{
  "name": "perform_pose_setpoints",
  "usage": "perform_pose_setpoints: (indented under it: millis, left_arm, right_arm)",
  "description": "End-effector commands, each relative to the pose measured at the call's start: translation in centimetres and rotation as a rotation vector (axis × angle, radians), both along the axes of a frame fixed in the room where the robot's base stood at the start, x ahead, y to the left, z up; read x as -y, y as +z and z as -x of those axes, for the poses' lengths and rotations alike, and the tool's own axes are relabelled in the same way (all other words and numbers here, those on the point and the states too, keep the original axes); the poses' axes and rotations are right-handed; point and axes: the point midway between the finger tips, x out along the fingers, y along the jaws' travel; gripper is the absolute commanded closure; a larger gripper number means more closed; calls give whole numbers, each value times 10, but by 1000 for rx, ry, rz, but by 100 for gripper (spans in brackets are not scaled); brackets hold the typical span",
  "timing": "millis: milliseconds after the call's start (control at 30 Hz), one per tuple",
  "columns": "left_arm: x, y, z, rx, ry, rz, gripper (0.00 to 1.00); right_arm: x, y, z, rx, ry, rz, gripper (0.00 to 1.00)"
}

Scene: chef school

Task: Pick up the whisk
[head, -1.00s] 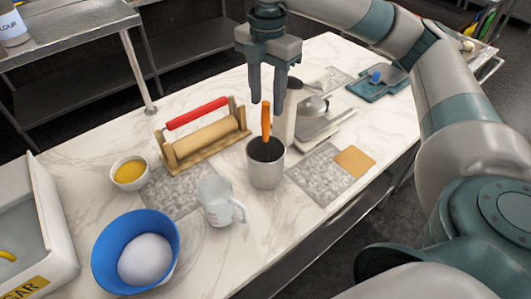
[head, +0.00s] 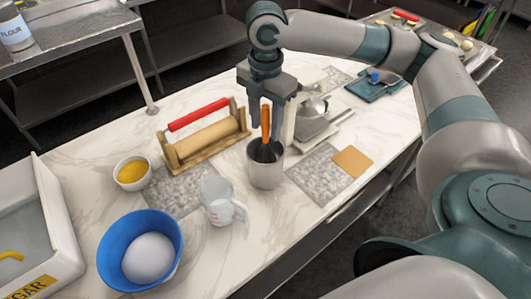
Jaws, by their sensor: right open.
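The whisk stands upright in a grey cylindrical container (head: 265,175) on the marble counter, with its orange handle (head: 265,122) up and its dark head (head: 265,153) partly hidden inside. My right gripper (head: 265,132) points down over the container. Its fingers are open, one on each side of the handle in this view. I cannot tell whether either finger touches the handle. My left gripper is not in view.
A rolling pin with red handle (head: 198,114) on a wooden stand is left of the container. A metal scale (head: 318,125) is close behind right.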

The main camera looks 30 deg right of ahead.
Motion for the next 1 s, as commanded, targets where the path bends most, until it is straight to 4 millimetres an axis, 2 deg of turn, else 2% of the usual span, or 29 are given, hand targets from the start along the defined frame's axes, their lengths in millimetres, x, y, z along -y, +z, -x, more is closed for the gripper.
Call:
perform_pose_setpoints:
  millis: [33,233,700,733,900,1000]
  left_arm:
    - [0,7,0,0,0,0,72]
    - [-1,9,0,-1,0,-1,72]
    - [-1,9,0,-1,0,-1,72]
    - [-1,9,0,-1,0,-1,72]
    - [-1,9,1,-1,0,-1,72]
    - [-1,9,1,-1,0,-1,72]
  right_arm:
    - [-1,-4,2,-5,0,0,60]
    - [-1,-23,1,-1,0,0,60]
    - [-1,-25,0,0,0,0,60]
    - [-1,-25,0,0,0,0,62]
    - [-1,-25,0,0,0,0,100]
    - [-1,-25,0,0,0,0,100]
